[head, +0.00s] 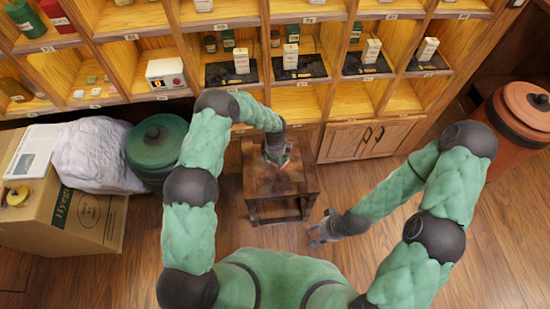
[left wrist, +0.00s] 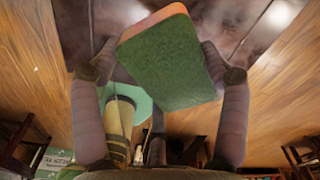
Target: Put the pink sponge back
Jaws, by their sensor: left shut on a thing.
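The pink sponge (left wrist: 168,62) fills the middle of the left wrist view, with its broad green face toward the camera and a pink edge along the top. My left gripper (left wrist: 160,65) is shut on it, one finger at each side. In the head view, my left gripper (head: 277,160) is above the dark wooden stool (head: 262,182); the sponge is too small and covered there to make out well. Whether the sponge touches the stool top is unclear. My right gripper (head: 313,235) hangs empty beside the stool's right front, its fingers apart.
A wooden shelf (head: 300,100) with small boxes and dark trays (head: 295,68) stands behind the stool. A green lidded bin (head: 157,143), a white bag (head: 95,153) and a cardboard box (head: 75,222) are at left. A reddish-brown lidded bin (head: 515,118) stands at right. Floor right of the stool is clear.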

